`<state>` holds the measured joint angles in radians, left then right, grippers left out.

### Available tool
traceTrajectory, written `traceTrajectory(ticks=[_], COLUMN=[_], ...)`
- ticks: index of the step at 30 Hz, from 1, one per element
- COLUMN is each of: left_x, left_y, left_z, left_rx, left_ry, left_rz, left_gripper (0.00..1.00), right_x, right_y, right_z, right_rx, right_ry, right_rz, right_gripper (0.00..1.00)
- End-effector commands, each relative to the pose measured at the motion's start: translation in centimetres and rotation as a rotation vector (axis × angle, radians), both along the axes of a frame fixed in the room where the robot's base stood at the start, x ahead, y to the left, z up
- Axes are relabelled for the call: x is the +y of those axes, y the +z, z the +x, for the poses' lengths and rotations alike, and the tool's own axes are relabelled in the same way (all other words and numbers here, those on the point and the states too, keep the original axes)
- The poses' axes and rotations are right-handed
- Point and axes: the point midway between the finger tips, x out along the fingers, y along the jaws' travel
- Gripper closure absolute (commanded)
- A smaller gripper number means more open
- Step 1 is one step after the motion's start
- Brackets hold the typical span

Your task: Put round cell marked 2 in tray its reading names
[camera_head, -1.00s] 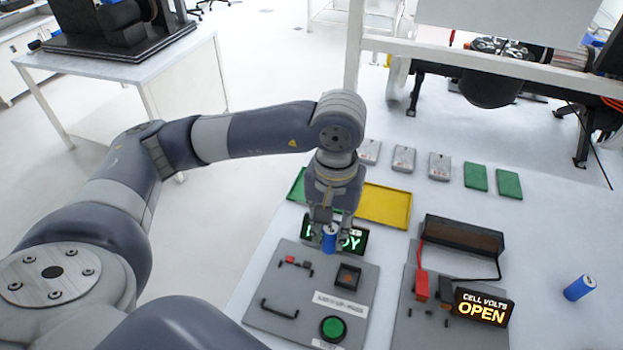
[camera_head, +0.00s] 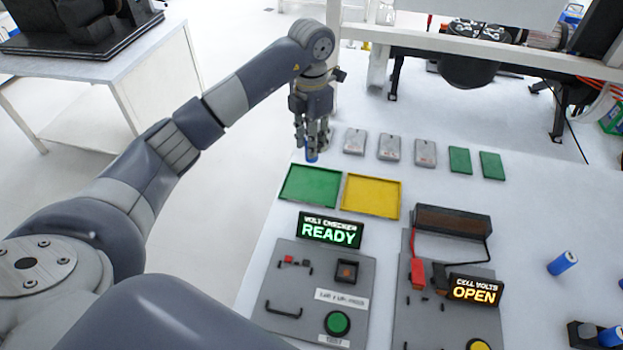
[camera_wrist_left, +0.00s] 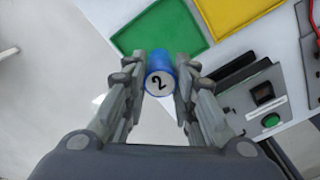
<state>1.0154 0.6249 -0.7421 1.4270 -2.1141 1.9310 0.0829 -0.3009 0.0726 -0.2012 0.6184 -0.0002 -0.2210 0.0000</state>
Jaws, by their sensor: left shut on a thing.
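The yellow tray (camera_head: 371,196) lies to the right of the green one. Both trays look empty. The volt checker display (camera_head: 331,230) reads READY in green. The cell volts display (camera_head: 475,290) reads OPEN in orange. My right gripper is out of view.
The checker panel (camera_head: 290,315) with a green button (camera_head: 338,323) stands in front of the trays. Another blue cell (camera_head: 562,263) lies at the right. Grey blocks (camera_head: 390,147) and green plates (camera_head: 460,160) line the back, below a white frame.

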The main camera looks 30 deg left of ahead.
Motion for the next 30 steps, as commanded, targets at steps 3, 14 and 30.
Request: traceTrajectory(ticks=[3,14,30], left_x=[0.0,0.0,0.0], left_y=[-2.0,-6.4,-9.8], left_z=[-0.2,0.0,0.0], left_rx=[0.008,0.002,0.0], left_ry=[0.014,0.011,0.009], left_rz=[-0.001,-0.001,0.0], left_gripper=[1.0,1.0,1.0], right_x=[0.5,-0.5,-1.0], right_y=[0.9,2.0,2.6], right_z=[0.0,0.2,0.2], right_rx=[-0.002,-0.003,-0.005], right_ry=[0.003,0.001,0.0], right_rz=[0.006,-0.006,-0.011], right_gripper=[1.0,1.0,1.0])
